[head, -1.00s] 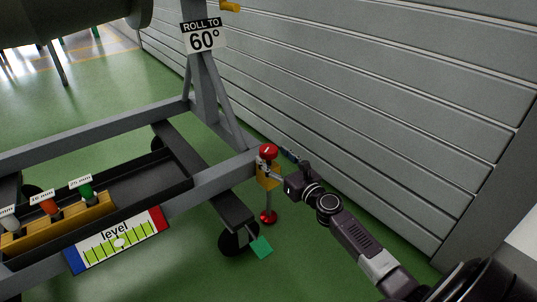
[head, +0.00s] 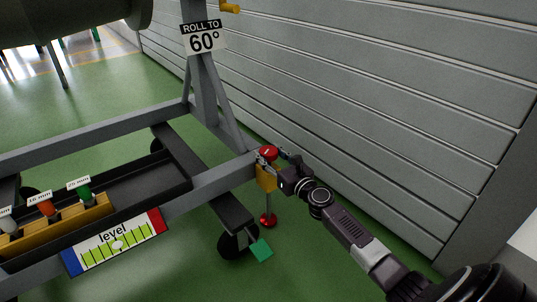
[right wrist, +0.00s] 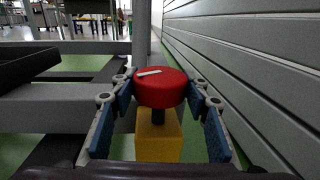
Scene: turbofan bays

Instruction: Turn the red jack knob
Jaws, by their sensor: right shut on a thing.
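The red jack knob (head: 267,152) sits on top of a yellow jack block (head: 266,179) at the corner of the grey stand frame. In the right wrist view the knob (right wrist: 161,87) is a round red disc with a white mark on top, on a dark stem above the yellow block (right wrist: 158,138). My right gripper (head: 276,155) is at the knob, with one blue-padded finger on each side of it, shut on it. The fingertips (right wrist: 160,84) flank the disc's sides. My left gripper is not in view.
A level gauge (head: 116,243) is fixed to the frame's front rail. A tray with a yellow socket holder (head: 60,226) lies to the left. The grey slatted wall (head: 370,110) runs close along the right. A green tab (head: 261,250) sits by the caster.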

